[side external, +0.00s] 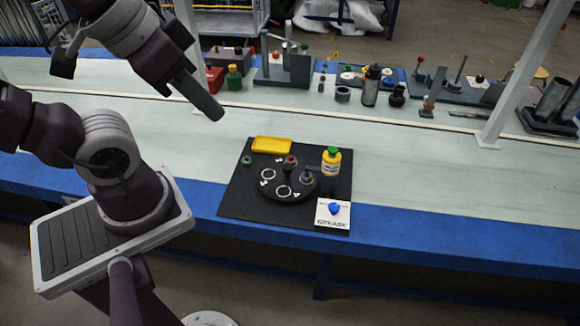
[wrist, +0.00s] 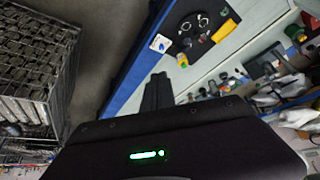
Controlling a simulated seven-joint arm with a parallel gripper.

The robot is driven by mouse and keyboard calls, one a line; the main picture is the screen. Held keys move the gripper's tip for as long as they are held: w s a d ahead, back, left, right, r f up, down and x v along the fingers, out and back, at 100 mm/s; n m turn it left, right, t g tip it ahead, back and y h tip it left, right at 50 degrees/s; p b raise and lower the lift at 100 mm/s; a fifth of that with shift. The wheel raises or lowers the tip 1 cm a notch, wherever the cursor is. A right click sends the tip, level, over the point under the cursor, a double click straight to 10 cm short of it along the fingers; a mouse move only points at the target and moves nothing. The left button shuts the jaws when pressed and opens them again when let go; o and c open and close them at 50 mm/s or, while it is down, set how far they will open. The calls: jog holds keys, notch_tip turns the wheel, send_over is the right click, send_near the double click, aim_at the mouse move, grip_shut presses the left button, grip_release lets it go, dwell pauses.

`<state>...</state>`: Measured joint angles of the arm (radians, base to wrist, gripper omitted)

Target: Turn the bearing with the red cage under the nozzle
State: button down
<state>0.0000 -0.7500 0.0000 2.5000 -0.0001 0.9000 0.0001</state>
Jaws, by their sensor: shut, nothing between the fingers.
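A dark round turntable (side external: 272,193) lies on a black mat (side external: 235,205) in the side view. Two pale rings and small white pieces lie on it. A reddish round part (side external: 290,160) sits at its back; a bluish-red part (side external: 307,176) sits at its right, beside the yellow bottle (side external: 331,161) with a green cap. A dark spout-like shape reaches left from the bottle. Which part is the red-cage bearing is too small to tell. My gripper (side external: 217,114) is shut and empty, high above and left of the mat. It also shows shut in the wrist view (wrist: 158,78).
A yellow tray (side external: 271,145) and a green ring (side external: 246,160) lie at the mat's back. A white GREASE card (side external: 332,214) with a blue piece lies at its front right. Bottles and fixtures line the far bench. A white post (side external: 525,75) stands at right.

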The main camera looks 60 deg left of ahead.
aim_at(288, 166)
dwell(0.4)
